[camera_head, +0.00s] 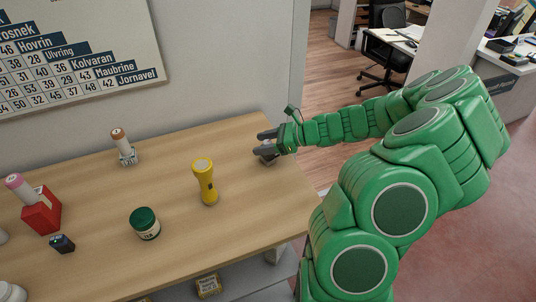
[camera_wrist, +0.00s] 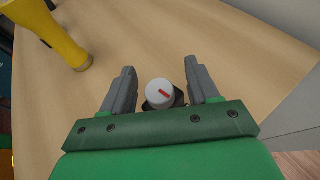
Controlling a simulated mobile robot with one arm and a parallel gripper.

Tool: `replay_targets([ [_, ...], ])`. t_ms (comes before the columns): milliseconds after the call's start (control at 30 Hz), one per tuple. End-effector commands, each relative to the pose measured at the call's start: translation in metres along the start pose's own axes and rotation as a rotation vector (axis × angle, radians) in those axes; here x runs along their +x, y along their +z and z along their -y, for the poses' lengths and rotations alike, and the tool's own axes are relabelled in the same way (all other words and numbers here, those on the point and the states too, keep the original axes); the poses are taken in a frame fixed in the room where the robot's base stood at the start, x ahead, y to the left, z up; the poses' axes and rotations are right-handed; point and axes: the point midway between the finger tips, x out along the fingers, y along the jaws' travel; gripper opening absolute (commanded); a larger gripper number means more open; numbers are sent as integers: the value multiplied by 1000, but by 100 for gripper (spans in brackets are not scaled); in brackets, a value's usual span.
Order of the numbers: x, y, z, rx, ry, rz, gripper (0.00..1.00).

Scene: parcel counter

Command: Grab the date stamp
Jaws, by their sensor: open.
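My gripper (camera_head: 267,144) is open over the right end of the wooden counter. In the wrist view its two grey fingers (camera_wrist: 160,82) stand on either side of a small upright thing with a round white top with a red mark (camera_wrist: 159,92) and a dark lower part. It sits near the palm, and no finger visibly touches it. In the head view it is mostly hidden by the fingers. I cannot tell whether it is the date stamp. A stamp-like thing with a brown-topped handle and metal frame (camera_head: 124,147) stands upright at the back left, well away from my gripper.
A yellow flashlight (camera_head: 206,182) stands left of my gripper. A jar with a green lid (camera_head: 144,222), a red box (camera_head: 41,211), a pink-topped item (camera_head: 19,187) and a small dark item (camera_head: 62,244) are further left. The wall is behind; the counter (camera_head: 235,150) ends at the right.

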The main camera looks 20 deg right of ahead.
Motion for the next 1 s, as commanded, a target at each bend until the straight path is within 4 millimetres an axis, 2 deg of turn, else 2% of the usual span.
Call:
replay_targets([
  [267,5,0,0,1,-1,0,60],
  [667,5,-1,0,1,0,-1,0],
  [1000,5,-2,0,2,0,-3,0],
])
